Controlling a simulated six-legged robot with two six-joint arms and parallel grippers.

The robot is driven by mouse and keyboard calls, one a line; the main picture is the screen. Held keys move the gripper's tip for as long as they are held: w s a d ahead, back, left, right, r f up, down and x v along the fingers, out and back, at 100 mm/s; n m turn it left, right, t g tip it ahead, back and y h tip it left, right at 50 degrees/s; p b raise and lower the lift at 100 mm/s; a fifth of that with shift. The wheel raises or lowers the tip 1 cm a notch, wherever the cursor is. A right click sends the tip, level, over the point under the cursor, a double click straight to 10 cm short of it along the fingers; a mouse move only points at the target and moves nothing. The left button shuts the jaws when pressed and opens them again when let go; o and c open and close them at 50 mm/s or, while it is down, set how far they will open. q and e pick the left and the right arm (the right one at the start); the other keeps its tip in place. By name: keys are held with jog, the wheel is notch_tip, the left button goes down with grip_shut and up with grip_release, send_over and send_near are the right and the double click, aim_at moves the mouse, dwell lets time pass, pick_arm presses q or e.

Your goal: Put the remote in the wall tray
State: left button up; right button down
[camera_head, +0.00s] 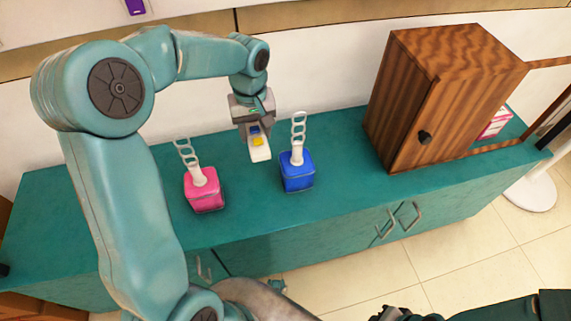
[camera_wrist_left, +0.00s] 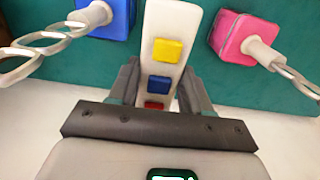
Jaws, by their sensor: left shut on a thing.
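The remote (camera_head: 260,154) is a white bar with yellow, blue and red buttons. My left gripper (camera_head: 256,133) is shut on it and holds it over the teal cabinet top, between the pink and blue boxes. In the left wrist view the remote (camera_wrist_left: 175,22) sits between the fingers of my left gripper (camera_wrist_left: 159,88), its buttons facing the camera. No wall tray can be made out for certain; a small purple item (camera_head: 135,6) on the wall is cut by the top edge. My right gripper (camera_head: 398,313) shows only as a dark part at the bottom edge.
A pink box (camera_head: 205,193) and a blue box (camera_head: 298,174), each with a white ringed handle, stand on the teal cabinet (camera_head: 130,215). A brown wooden cupboard (camera_head: 440,95) stands at the right. The cabinet top left of the pink box is clear.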

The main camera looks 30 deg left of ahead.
pick_arm(q)
jog(key=b, duration=0.2)
send_over(261, 180)
notch_tip(261, 180, down, 14)
jog(key=shift+s+r, duration=0.1)
jog(key=shift+r, duration=0.15)
notch_tip(261, 180, down, 5)
jog(key=shift+f+b, duration=0.1)
jog(key=shift+b, duration=0.25)
jog(key=o, duration=1.2)
jog(key=shift+c, duration=0.2)
